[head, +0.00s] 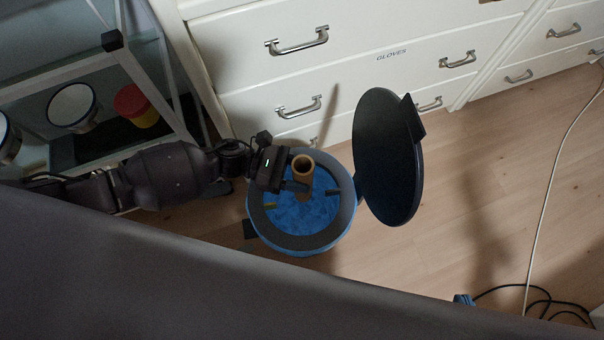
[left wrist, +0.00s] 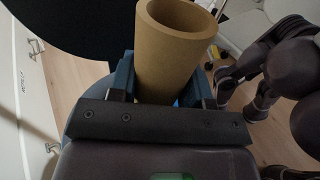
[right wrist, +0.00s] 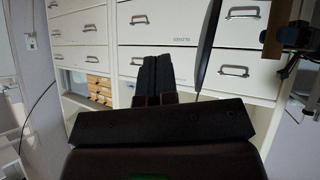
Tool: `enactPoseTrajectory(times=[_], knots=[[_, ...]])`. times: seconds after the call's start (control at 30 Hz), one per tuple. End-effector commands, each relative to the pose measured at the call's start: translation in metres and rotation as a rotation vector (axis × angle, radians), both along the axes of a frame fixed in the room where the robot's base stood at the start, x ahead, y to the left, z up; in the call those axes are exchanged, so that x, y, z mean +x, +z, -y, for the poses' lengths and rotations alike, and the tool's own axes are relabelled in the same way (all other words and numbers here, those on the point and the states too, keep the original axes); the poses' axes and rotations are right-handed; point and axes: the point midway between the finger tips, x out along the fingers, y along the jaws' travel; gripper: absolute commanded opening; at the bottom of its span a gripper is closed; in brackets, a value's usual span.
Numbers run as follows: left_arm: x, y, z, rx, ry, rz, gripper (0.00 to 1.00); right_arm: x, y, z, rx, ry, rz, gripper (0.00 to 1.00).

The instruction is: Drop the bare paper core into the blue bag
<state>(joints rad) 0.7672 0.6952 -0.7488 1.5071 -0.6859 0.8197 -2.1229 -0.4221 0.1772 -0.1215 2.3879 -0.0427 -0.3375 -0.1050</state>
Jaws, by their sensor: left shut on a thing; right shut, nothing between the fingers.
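The bare paper core (head: 303,168) is a brown cardboard tube. My left gripper (head: 290,184) is shut on it and holds it above the open round bin lined with the blue bag (head: 300,212). In the left wrist view the core (left wrist: 172,55) stands between the two fingers, its hollow end toward the camera. The left gripper (left wrist: 165,85) hides part of its lower side. My right gripper (right wrist: 154,78) is shut and empty, facing the drawers in the right wrist view. It is not seen in the head view.
The bin's dark round lid (head: 388,158) stands open on the right of the bin. White drawers (head: 350,60) stand behind it. A glass-sided shelf (head: 95,85) holds jars at the left. Cables (head: 545,300) lie on the floor at the lower right.

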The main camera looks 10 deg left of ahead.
Motion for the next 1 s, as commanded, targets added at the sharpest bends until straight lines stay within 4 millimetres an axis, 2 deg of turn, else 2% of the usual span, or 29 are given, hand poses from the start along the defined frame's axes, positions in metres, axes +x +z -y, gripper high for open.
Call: enactPoseTrajectory(times=[0.03, 0.3, 0.73, 0.77, 0.93, 1.0], knots=[[-0.003, -0.012, 0.0, 0.0, 0.0, -0.011, 0.22, -0.003, -0.006, 0.001, 0.006, -0.004, -0.003, 0.0], [-0.002, -0.032, 0.0, 0.0, 0.0, -0.007, 0.22, -0.002, -0.006, 0.003, 0.028, -0.017, 0.042, 0.0], [0.0, -0.034, 0.0, 0.0, 0.001, -0.002, 0.21, -0.001, -0.004, 0.003, 0.034, -0.02, 0.06, 0.0], [-0.001, -0.034, 0.0, 0.0, 0.001, -0.002, 0.49, -0.001, -0.004, 0.003, 0.034, -0.02, 0.06, 0.0], [-0.001, -0.034, 0.0, 0.0, 0.001, -0.002, 0.74, -0.001, -0.004, 0.003, 0.033, -0.02, 0.06, 0.0], [-0.001, -0.034, 0.0, 0.0, 0.001, -0.002, 0.74, -0.001, -0.004, 0.003, 0.032, -0.021, 0.06, 0.0]])
